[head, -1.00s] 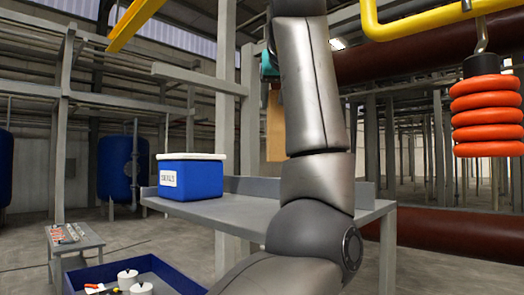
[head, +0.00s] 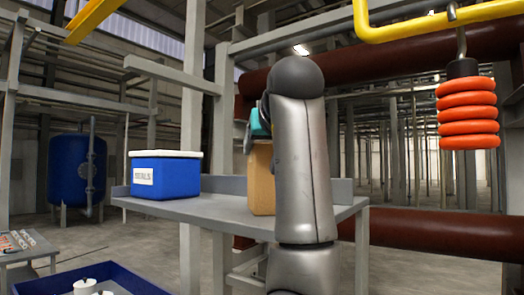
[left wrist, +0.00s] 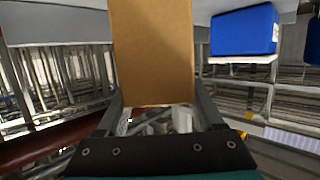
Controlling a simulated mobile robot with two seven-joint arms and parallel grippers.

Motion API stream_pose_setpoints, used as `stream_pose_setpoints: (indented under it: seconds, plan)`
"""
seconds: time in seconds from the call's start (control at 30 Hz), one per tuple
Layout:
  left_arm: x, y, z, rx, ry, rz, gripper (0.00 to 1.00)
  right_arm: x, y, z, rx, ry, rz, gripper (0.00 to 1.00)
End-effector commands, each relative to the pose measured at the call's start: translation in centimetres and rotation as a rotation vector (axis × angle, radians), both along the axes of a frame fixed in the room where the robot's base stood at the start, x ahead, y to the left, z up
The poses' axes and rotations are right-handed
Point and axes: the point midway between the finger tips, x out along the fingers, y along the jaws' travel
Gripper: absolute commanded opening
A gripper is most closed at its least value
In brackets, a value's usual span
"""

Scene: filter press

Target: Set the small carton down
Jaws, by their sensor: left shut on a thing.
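The small carton (head: 262,182) is a tall brown box, upright at the grey table in the head view. My left gripper (head: 257,128), teal at the wrist and partly hidden behind my arm, is at its top. In the left wrist view, which looks upside down, the carton (left wrist: 153,50) stands between the two fingers of my left gripper (left wrist: 160,108), which is shut on it. The carton's lower end shows against the tabletop; I cannot tell whether it touches. My arm hides its right side. My right gripper is not in view.
The grey table (head: 215,212) has a low back rim. A blue box with a white lid (head: 165,178), labelled SEALS, stands on its left part, with bare top between it and the carton. Orange rings (head: 467,115) hang at the right. A blue tray (head: 125,280) is below left.

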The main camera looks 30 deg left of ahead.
Motion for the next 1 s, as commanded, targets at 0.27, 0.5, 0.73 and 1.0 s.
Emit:
stream_pose_setpoints:
  seconds: [0.27,0.5,0.73,1.0]
  plan:
    - [0.0,0.0,-0.3,0.0,0.0,-0.001,0.75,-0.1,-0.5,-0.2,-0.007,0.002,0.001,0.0]
    - [0.0,0.0,-0.3,0.0,0.0,-0.001,0.98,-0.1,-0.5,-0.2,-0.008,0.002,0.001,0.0]
    - [0.0,0.0,-0.2,0.0,0.0,-0.001,0.98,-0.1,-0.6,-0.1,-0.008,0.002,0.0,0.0]
    - [-2.3,-2.1,0.9,0.001,-0.005,-0.004,0.98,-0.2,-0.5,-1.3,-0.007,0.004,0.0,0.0]
